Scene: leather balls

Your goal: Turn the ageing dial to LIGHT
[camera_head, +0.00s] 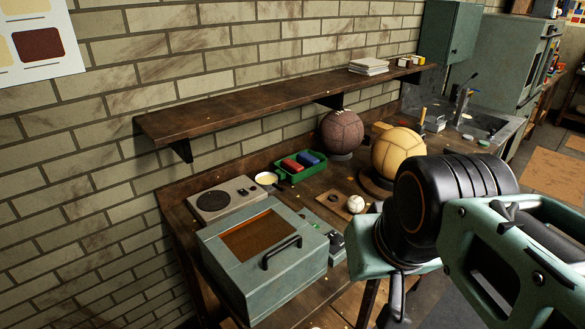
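A teal box (222,268) with an amber window and a dark handle stands at the front left of the wooden bench. A small control panel (331,240) with dark controls sits against its right side. The ageing dial cannot be made out there; the markings are too small to read, and my arm is close to the panel's right. My gripper (394,298) shows only in part, as dark pieces below my arm at the lower right. Its fingertips are not clear, and I cannot tell whether it is open or holds anything.
A grey radio-like unit (226,200) stands behind the box. A green tray (301,177) holds a red and a blue block. A brown ball (342,132) and a tan ball (398,153) stand behind a small white ball (356,203). A wooden shelf (240,112) overhangs the bench's back.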

